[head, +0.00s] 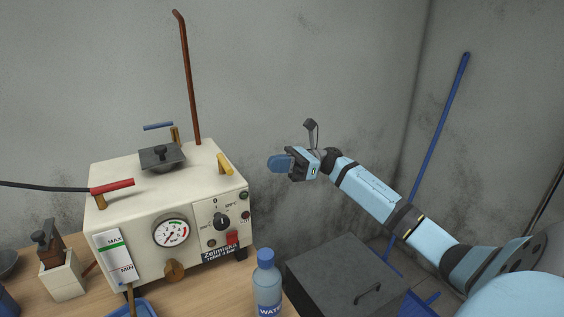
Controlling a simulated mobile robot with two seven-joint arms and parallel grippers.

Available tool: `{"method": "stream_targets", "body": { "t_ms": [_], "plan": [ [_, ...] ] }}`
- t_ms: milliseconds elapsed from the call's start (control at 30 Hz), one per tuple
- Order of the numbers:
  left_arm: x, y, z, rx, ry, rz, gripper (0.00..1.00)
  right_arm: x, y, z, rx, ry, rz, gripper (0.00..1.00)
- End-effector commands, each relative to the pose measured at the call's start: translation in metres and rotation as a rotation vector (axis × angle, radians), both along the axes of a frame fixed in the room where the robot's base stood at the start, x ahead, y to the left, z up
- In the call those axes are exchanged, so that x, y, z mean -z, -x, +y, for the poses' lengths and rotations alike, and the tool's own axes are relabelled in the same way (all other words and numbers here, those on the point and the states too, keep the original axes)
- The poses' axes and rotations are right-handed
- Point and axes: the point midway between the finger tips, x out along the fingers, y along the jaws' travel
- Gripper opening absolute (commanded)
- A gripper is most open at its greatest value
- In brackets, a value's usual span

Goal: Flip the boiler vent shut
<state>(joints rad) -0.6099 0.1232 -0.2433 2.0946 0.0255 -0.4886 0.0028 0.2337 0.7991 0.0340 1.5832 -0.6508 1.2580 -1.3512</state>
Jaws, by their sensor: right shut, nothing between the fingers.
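The boiler (130,180) is a cream box on the wooden bench at left, with a gauge and a dial on its front. Its top carries a dark lid (162,158), a yellow lever (224,164) at the right edge, a blue-handled valve (158,126) at the back and a red-handled valve (112,187) at the left. Which one is the vent I cannot tell for sure. My right gripper (276,163) is shut and empty in the air, right of the boiler and apart from the yellow lever. My left gripper is not in view.
A water bottle (267,286) stands at the bench's front right. A dark grey box (345,270) is beside the bench. A brown pipe (188,80) rises behind the boiler. A blue pole (437,140) leans in the corner. The air above the boiler's right side is clear.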

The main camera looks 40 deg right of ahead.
Motion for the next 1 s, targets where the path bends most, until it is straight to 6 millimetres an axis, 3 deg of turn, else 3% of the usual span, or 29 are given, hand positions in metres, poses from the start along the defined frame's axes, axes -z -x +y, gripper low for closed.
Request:
{"method": "stream_targets", "body": {
  "t_ms": [200,400,600,1000],
  "plan": [
    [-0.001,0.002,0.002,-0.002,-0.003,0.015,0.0,-0.012,-0.013,0.046,-0.002,-0.002,-0.002,0.0],
    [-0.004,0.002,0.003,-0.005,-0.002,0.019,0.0,-0.017,-0.022,0.076,-0.001,-0.001,0.0,0.0],
    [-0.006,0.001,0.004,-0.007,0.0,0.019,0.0,-0.019,-0.026,0.088,0.0,-0.001,0.0,0.0],
    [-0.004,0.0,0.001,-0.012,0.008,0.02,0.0,-0.018,-0.028,0.092,0.004,0.0,0.001,0.0]
  ]
}}
